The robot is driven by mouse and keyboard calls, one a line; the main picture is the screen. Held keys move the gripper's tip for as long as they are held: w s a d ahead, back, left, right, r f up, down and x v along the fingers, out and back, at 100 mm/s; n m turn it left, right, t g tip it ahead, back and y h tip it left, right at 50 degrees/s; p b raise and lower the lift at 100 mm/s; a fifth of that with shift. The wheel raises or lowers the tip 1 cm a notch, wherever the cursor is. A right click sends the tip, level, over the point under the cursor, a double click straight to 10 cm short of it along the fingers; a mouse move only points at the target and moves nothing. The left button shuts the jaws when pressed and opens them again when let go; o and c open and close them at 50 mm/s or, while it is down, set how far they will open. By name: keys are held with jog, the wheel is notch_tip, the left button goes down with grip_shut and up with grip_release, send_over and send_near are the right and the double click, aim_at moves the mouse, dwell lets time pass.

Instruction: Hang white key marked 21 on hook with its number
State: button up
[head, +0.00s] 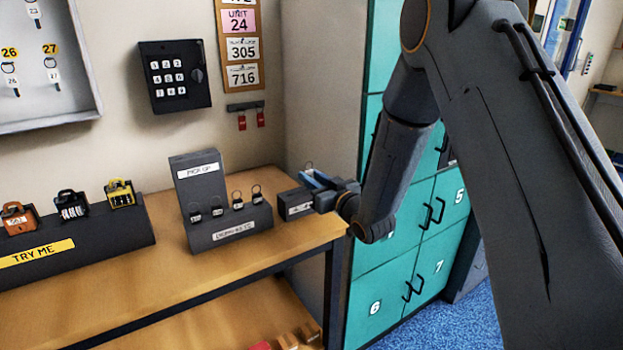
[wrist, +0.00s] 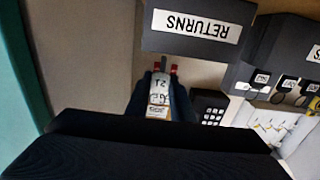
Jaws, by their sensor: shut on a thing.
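A white key tag marked 21 (wrist: 159,86) is held between the fingers of my gripper (wrist: 160,104) in the wrist view, where its number appears upside down. In the head view my gripper (head: 324,186) is above the right end of the wooden table, beside a small dark box; the key itself cannot be made out there. The white key cabinet (head: 100,95) is on the wall at the far left, with white keys hanging under numbers 26 and 27. It also shows small in the wrist view (wrist: 241,113). Hook 21 cannot be read in either view.
The small box labelled RETURNS (wrist: 206,50) stands near my gripper. A PICK UP stand (head: 202,175) with several keys and a TRY ME stand (head: 85,250) with padlocks occupy the table (head: 275,263). A keypad (head: 175,75) and red tags (head: 242,122) are on the wall. Teal lockers (head: 372,275) stand right.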

jog(key=p+v, duration=0.1)
jog(key=v, duration=0.7)
jog(key=shift+s+d+p, duration=0.15)
jog(key=shift+d+p, duration=0.05)
jog(key=shift+p, duration=0.1)
dwell(0.7)
